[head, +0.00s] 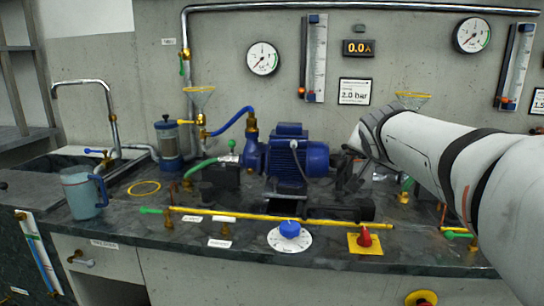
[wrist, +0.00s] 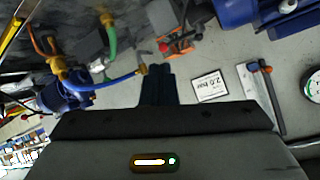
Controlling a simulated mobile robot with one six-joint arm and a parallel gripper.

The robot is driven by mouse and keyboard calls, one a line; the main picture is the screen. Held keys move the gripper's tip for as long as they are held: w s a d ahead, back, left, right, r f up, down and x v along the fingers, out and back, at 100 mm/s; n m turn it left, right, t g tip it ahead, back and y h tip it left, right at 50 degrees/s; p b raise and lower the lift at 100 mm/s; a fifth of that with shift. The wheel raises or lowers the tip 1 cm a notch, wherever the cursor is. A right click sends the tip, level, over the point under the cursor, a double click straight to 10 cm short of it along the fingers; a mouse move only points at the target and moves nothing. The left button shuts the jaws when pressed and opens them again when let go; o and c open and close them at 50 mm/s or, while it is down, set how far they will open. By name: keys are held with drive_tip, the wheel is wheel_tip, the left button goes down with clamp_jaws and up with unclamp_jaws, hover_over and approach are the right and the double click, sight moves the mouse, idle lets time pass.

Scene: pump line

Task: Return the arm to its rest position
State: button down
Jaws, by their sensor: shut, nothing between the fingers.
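My arm, white with black bands, reaches in from the right in the head view. My gripper (head: 348,172) is a dark shape at its end, just right of the blue motor (head: 290,158) in the picture; whether it touches anything there I cannot tell. In the wrist view my gripper (wrist: 157,70) shows its dark fingers together, with nothing between them. The fingers point toward the hoses and wall fittings, and the 2.0 bar card (wrist: 209,86) is to their right.
The dark worktop carries a blue-grey jug (head: 83,193), a yellow pipe (head: 280,217), a blue knob (head: 290,229) and a red knob (head: 365,238). Gauges (head: 263,59) and flow tubes (head: 315,60) are on the wall. A sink (head: 60,165) is at the left.

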drive_tip(key=s+a+r+n+g+y+p, duration=0.1)
drive_tip(key=s+a+n+g+p, duration=0.1)
drive_tip(key=s+p, duration=0.6)
drive_tip(key=s+a+r+n+g+y+p, duration=0.1)
drive_tip(key=s+a+r+n+g+p, duration=0.1)
drive_tip(key=s+p, duration=0.6)
drive_tip(key=s+a+r+n+g+y+p, duration=0.1)
drive_tip(key=s+a+n+g+p, duration=0.2)
drive_tip(key=s+p, duration=0.6)
drive_tip(key=shift+a+r+n+g+y+p, duration=0.35)
drive_tip(key=shift+g+p, duration=0.55)
drive_tip(key=shift+p, duration=1.2)
drive_tip(key=shift+s, duration=0.1)
